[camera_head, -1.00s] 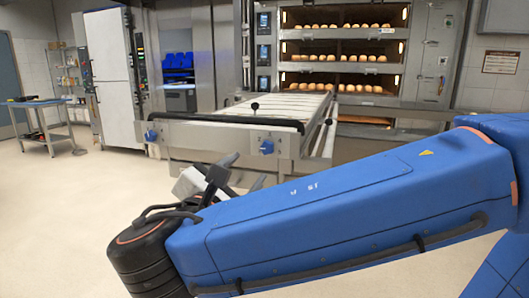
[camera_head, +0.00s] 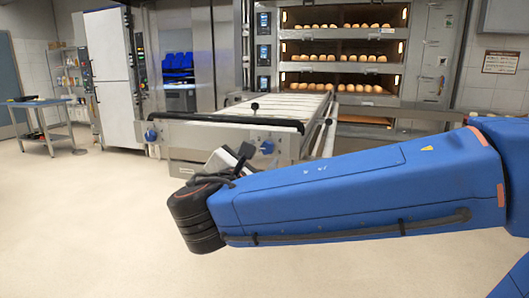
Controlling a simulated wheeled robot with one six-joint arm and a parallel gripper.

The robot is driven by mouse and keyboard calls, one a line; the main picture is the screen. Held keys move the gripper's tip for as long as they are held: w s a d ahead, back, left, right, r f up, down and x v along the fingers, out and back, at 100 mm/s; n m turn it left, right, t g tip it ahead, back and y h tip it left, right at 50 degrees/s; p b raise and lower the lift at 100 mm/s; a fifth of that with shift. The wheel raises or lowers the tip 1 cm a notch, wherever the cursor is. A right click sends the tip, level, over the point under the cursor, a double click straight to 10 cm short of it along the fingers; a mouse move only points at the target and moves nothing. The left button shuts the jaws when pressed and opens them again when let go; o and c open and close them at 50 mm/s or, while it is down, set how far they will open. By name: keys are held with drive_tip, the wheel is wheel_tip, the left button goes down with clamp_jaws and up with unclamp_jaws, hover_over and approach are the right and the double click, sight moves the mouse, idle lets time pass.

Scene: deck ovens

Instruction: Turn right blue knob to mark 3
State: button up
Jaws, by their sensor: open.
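The right blue knob (camera_head: 267,146) is on the front panel of the steel loader table, near its right end. Its mark numbers are too small to read. A second blue knob (camera_head: 151,135) is at the left end of the same panel. My gripper (camera_head: 243,158) appears just left of and slightly below the right knob in the picture. Its dark fingers seem apart and hold nothing that I can see. Whether it touches the panel cannot be told. My wrist and arm hide the part of the loader below the right knob.
Deck ovens (camera_head: 340,45) with bread rolls stand behind. A work table (camera_head: 40,103) is at far left. The floor in front is clear.

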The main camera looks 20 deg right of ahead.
sight(267, 149)
drive_tip(key=shift+x, duration=1.95)
drive_tip(key=shift+s, duration=0.1)
drive_tip(key=c, duration=1)
